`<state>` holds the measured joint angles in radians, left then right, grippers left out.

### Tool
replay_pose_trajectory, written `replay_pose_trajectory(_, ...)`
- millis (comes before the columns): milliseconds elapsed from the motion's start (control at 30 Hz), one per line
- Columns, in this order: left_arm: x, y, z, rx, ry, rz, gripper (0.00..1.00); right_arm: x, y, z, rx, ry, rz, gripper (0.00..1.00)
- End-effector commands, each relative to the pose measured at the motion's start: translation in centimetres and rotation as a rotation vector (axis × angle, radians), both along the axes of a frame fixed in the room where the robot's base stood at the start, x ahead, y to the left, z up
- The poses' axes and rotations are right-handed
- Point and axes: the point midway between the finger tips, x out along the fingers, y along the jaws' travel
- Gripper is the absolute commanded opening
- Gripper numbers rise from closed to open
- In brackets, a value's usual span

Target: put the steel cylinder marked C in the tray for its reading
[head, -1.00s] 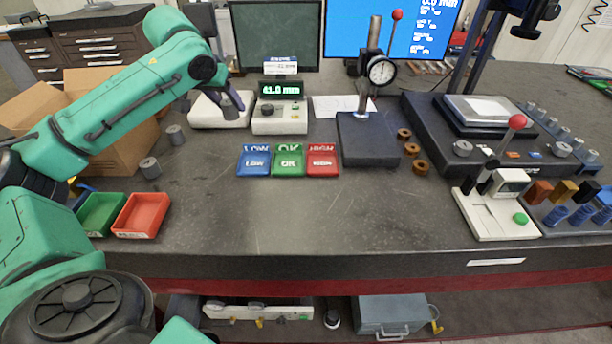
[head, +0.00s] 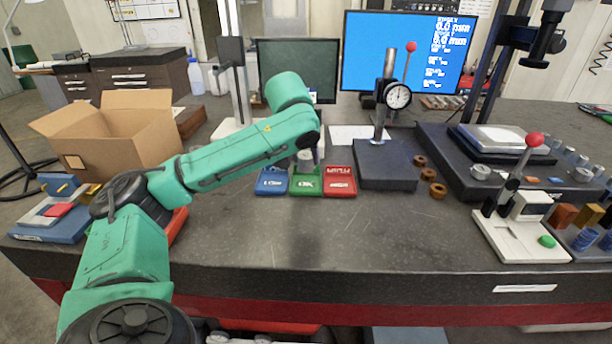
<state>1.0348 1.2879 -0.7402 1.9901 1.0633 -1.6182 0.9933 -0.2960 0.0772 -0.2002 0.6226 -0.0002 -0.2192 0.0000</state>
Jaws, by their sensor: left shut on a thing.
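My left gripper (head: 309,167) is largely hidden by its own green wrist and points down just above and behind the green OK tray (head: 307,186). It is shut on a small grey steel cylinder (head: 306,156), of which only a little shows; its mark cannot be read. The blue LOW tray (head: 272,183) is to the left of the green one and the red tray (head: 340,183) is to its right. I see nothing lying in these trays. My right gripper is out of view.
A black dial-gauge stand (head: 385,165) stands right of the trays, with several brown rings (head: 428,174) beside it. A white device with a red-knobbed lever (head: 520,225) is at the right. A cardboard box (head: 125,130) stands at the left. The front middle of the bench is clear.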

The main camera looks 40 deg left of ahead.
Motion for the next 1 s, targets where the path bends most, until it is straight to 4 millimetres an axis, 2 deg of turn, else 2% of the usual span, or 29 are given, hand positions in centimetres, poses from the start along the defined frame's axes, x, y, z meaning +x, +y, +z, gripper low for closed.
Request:
replay_pose_trajectory(200, 0.0, 0.1, -4.0, 0.002, 0.001, 0.0, 0.0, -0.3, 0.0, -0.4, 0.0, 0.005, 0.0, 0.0)
replay_pose_trajectory(567, 0.0, 0.0, -4.6, 0.0, -0.001, -0.001, 0.0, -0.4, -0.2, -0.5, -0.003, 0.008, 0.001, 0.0)
replay_pose_trajectory(600, 0.0, 0.0, -4.6, 0.0, 0.001, -0.001, 0.6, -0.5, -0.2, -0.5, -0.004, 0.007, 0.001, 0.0)
replay_pose_trajectory(633, 0.0, 0.0, -4.6, -0.001, 0.001, -0.001, 0.72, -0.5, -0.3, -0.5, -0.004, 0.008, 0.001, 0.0)
replay_pose_trajectory(667, 0.0, 0.0, -4.6, -0.001, 0.001, -0.001, 0.79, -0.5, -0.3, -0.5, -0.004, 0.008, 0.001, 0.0)
replay_pose_trajectory(1000, 0.0, 0.0, -4.6, -0.001, 0.001, -0.001, 0.79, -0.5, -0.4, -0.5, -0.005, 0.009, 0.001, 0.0)
